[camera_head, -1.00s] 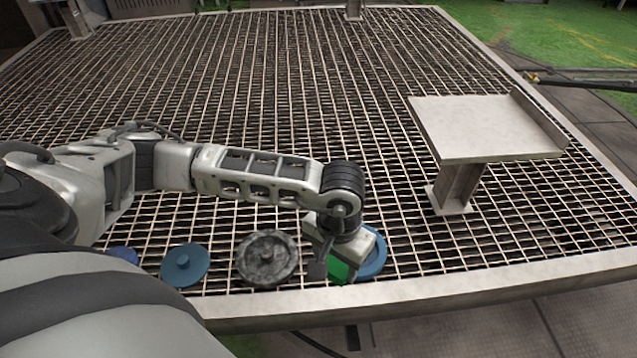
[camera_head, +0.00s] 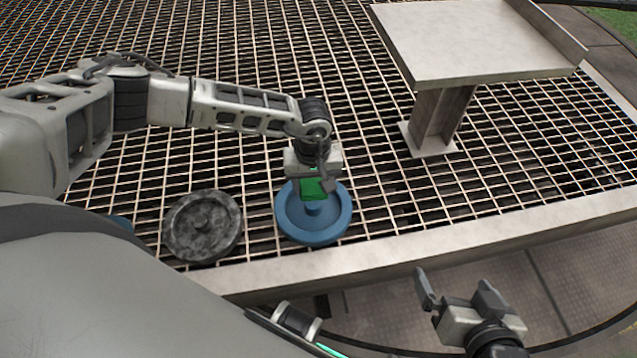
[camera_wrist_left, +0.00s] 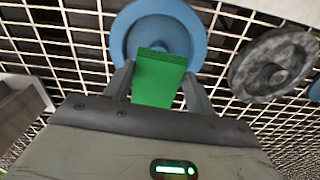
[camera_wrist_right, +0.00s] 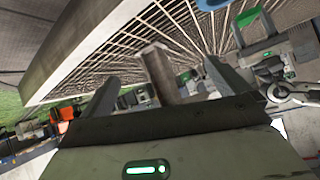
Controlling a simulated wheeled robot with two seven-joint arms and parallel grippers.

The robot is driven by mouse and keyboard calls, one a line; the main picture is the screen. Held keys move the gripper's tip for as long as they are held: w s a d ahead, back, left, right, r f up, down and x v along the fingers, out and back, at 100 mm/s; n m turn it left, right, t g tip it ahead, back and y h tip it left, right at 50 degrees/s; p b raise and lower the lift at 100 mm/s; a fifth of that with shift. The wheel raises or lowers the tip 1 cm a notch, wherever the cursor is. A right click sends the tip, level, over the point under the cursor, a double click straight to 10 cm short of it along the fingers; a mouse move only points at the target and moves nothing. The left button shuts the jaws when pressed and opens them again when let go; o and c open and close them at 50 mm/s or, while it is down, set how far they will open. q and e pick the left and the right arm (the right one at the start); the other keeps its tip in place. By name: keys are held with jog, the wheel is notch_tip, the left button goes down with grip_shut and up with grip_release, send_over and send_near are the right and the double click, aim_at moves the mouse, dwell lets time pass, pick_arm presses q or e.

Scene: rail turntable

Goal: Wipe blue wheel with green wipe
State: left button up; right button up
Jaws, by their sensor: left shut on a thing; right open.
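The blue wheel (camera_head: 333,227) lies flat on the grating near its front edge, with a raised hub in the middle. It also shows in the left wrist view (camera_wrist_left: 122,42). My left gripper (camera_head: 314,183) is shut on the green wipe (camera_head: 312,194), a folded green block between its fingers in the left wrist view (camera_wrist_left: 158,80). The wipe is over the wheel's hub and far side; I cannot tell whether it touches. My right gripper (camera_head: 456,290) is open and empty, in front of the platform edge, away from the wheel.
A dark grey mottled wheel (camera_head: 203,227) lies left of the blue wheel. Another blue piece (camera_head: 122,223) is mostly hidden behind my arm. A raised beige shelf (camera_head: 470,45) on a post stands at the back right. The pale front rim (camera_head: 400,252) borders the grating.

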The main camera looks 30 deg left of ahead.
pick_arm(q)
jog(key=shift+f+b, duration=0.3)
jog(key=shift+f, duration=0.1)
jog(key=shift+s+f+b, duration=0.1)
jog(key=shift+f+b, duration=0.55)
jog(key=shift+f, duration=0.2)
notch_tip(320, 180, down, 3)
jog(key=b, duration=0.2)
jog(key=shift+f+b, duration=0.1)
jog(key=shift+b, duration=0.2)
jog(key=shift+f+b, duration=0.35)
jog(key=shift+f, duration=0.15)
pick_arm(e)
jog(key=shift+w+a+t+y, duration=0.45)
jog(key=shift+a+t+y, duration=0.2)
jog(key=shift+a, duration=0.2)
